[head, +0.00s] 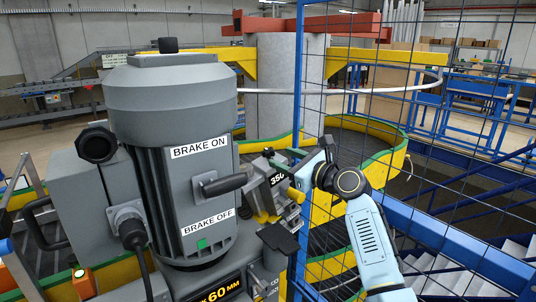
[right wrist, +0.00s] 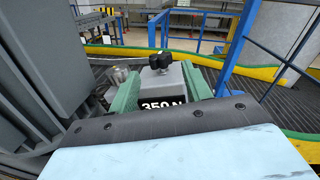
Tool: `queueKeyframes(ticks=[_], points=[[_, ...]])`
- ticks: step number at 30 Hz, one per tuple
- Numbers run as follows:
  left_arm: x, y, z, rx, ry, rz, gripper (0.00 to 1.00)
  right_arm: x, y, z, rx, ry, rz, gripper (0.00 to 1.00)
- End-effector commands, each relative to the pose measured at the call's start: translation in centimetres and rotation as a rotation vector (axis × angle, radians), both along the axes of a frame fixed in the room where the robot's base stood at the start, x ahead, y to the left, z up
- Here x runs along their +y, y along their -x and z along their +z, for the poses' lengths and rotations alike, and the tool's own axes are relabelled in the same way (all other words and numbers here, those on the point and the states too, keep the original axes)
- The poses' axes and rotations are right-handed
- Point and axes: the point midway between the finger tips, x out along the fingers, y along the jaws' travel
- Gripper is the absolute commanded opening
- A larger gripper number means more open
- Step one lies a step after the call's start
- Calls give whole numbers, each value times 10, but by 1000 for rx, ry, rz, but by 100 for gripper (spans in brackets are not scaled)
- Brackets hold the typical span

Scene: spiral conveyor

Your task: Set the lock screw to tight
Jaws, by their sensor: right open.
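A grey block with a black "350 N" label (right wrist: 163,104) stands beside the large grey motor (head: 185,130). A black lobed knob (right wrist: 161,61) sits on top of this block and looks like the lock screw; in the head view it is small (head: 268,152). Whether it is tight cannot be read. My right gripper (right wrist: 160,88) is open. Its two green fingers stand either side of the labelled block, with the knob beyond them. Contact cannot be told. In the head view the right gripper (head: 287,173) reaches the block from the right. My left gripper is not in view.
The motor carries a brake lever (head: 224,185) between "BRAKE ON" and "BRAKE OFF" labels. A blue-framed mesh fence (head: 420,110) stands close behind and right of my right arm. The yellow and green spiral conveyor (head: 385,165) lies behind.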

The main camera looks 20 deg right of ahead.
Motion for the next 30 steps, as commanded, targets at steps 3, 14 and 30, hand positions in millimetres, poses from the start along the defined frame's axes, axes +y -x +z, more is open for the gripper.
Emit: queueKeyframes(ticks=[3, 14, 30], points=[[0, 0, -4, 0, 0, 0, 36, 10, -20, 0, 0, 0, 1, 49], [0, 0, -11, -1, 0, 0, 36, 29, -55, 0, 0, 1, 1, 49], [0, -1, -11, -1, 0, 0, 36, 31, -59, 0, 0, 2, 0, 33]])
